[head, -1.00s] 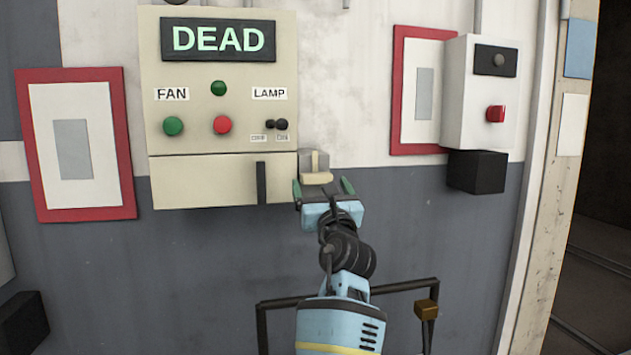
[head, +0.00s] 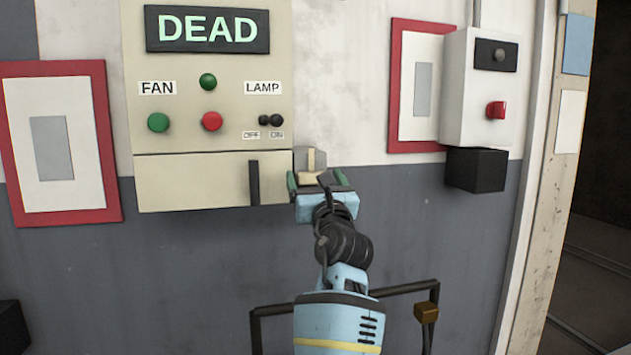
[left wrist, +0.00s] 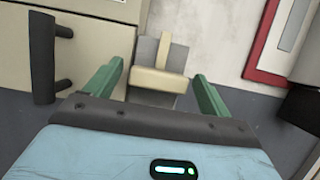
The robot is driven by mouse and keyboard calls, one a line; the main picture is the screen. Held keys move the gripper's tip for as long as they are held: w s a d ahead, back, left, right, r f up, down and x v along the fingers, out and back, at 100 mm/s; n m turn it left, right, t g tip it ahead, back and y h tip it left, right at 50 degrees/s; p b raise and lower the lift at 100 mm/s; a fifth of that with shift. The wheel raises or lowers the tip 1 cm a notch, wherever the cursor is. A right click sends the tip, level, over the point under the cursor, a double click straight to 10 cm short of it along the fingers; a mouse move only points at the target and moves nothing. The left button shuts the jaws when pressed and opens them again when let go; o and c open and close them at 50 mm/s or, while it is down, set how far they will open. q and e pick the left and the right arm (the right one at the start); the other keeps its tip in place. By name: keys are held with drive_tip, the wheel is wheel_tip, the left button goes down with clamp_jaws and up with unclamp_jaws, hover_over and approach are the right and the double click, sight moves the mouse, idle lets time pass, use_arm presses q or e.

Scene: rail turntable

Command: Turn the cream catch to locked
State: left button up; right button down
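The cream catch (head: 311,160) sits on a small grey plate at the lower right corner of the cream control panel (head: 190,180). In the left wrist view the catch (left wrist: 158,82) has an upright part and a wider crossbar at its lower end. My left gripper (head: 317,180) is at the catch, its green fingers apart. In the left wrist view the left gripper's fingers (left wrist: 157,76) stand on either side of the crossbar, with visible gaps. The lower catch is partly hidden by the gripper in the head view. My right gripper is not in view.
The panel has a DEAD display (head: 208,29), FAN and LAMP buttons, and a dark vertical handle (head: 254,183) close left of the catch. A white box with a red button (head: 496,110) and a black block (head: 476,170) are to the right.

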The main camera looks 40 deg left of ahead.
use_arm(q)
drive_tip(key=c, duration=0.8)
drive_tip(key=n+g, duration=0.3)
drive_tip(key=n, duration=0.4)
drive_tip(key=n+g+p, duration=0.1)
drive_tip(key=n+g, duration=0.1)
drive_tip(key=n, duration=0.5)
drive_tip(key=n+g+p, duration=0.1)
drive_tip(key=n+g, duration=0.2)
drive_tip(key=n, duration=0.4)
drive_tip(key=shift+r+g, duration=0.2)
drive_tip(key=shift+g, duration=0.1)
drive_tip(key=shift+c, duration=0.2)
drive_tip(key=shift+n, duration=0.8)
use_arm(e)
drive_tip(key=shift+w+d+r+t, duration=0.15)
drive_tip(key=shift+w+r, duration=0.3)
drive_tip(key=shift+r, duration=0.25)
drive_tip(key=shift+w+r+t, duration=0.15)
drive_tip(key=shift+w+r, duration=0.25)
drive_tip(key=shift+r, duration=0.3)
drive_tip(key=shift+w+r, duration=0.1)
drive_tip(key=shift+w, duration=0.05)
